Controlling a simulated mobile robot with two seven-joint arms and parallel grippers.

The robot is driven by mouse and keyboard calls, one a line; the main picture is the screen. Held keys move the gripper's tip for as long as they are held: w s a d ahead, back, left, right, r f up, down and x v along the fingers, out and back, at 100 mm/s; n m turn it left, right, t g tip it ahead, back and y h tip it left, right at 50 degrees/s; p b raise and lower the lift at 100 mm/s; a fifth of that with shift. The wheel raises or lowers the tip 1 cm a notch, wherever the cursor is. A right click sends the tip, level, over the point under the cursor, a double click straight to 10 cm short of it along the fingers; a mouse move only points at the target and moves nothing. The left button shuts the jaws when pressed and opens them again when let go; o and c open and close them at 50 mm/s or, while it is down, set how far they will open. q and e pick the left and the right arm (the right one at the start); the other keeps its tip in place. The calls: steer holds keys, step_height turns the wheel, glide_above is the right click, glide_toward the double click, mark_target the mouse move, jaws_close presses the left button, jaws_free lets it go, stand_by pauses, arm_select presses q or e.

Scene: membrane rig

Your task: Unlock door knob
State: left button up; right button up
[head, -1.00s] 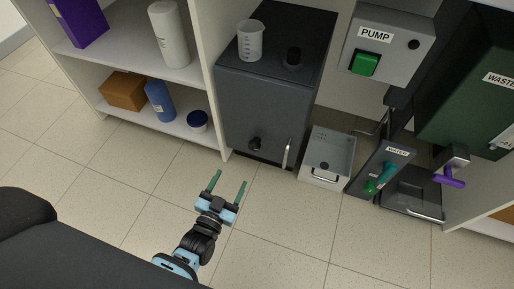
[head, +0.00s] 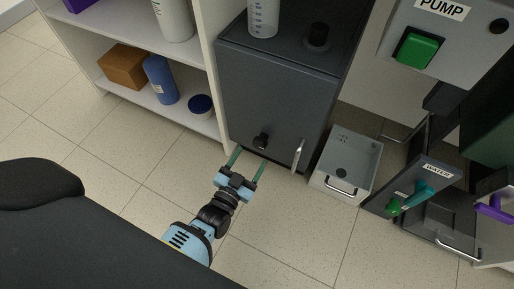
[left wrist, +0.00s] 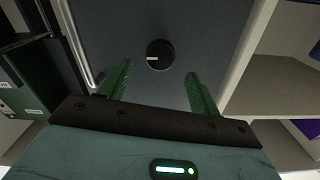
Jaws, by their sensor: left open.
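The door knob (head: 261,141) is a small black knob low on the front of the dark grey cabinet (head: 275,90). It also shows in the left wrist view (left wrist: 159,55) as a round black knob with a white mark at its left side. My left gripper (head: 248,165) is open and empty, just in front of and below the knob. In the left wrist view its two green fingers (left wrist: 157,88) stand apart, with the knob beyond and between them, not touched. A silver upright handle (head: 299,154) is on the same door, right of the knob. My right gripper is not in view.
An open shelf (head: 190,125) with a brown box and a blue bottle stands left of the cabinet. A grey drawer box (head: 325,181), a WATER panel (head: 420,185) with a green valve, and a PUMP box (head: 460,35) are at the right. Floor in front is clear.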

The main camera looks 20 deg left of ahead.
mark_target(258, 146)
arm_select(q)
steer(key=w+b, duration=0.1)
steer(key=w, duration=0.3)
steer(key=shift+w+b, duration=0.4)
steer(key=shift+w, duration=0.15)
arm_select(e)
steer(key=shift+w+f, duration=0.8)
arm_select(q)
steer(key=c, duration=1)
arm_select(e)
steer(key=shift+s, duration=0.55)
